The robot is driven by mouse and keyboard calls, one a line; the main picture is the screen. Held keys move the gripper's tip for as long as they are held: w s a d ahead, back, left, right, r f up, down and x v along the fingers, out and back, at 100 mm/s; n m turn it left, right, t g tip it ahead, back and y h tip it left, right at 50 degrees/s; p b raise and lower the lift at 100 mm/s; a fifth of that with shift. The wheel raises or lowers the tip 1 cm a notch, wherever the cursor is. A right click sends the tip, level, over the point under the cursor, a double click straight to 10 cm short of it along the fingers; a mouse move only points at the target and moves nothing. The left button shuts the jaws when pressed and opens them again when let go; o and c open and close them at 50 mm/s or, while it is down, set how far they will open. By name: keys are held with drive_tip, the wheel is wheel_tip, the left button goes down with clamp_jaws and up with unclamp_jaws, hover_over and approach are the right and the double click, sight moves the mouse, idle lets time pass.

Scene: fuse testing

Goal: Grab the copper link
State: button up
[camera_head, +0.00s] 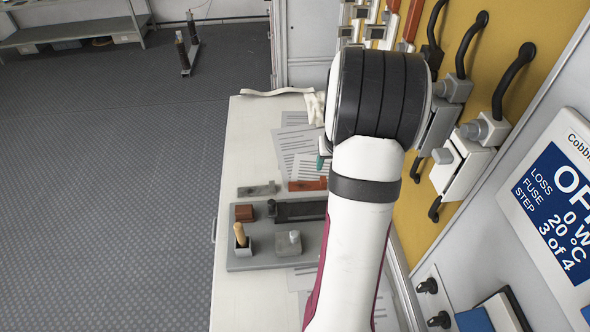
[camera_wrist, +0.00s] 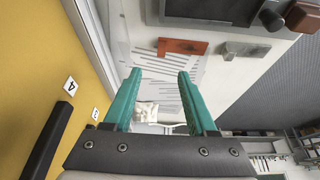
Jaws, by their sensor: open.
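The copper link (camera_head: 306,185) is a flat reddish-brown bar lying by printed sheets on the white bench, just beyond the grey tray. My arm partly hides its right end in the head view. In the wrist view the copper link (camera_wrist: 184,47) lies whole, beyond my fingertips and slightly right of their middle. My gripper (camera_wrist: 160,75) has two teal fingers, spread apart with nothing between them. In the head view only a bit of teal finger (camera_head: 322,158) shows beside my arm, near the copper link.
A grey link (camera_head: 257,189) lies left of the copper link. The grey tray (camera_head: 240,264) holds a brown block (camera_head: 244,211), a wooden-handled tool (camera_head: 240,235) and a dark fuse-like piece (camera_head: 300,210). A yellow panel (camera_head: 520,75) with levers stands right; white gloves (camera_head: 316,107) lie farther back.

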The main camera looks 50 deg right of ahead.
approach(307, 183)
drive_tip(key=d+f, duration=0.1)
drive_tip(key=f, duration=0.1)
drive_tip(key=s+d+f, duration=0.1)
drive_tip(key=d+f, duration=0.3)
drive_tip(key=shift+s, duration=0.35)
clamp_jaws()
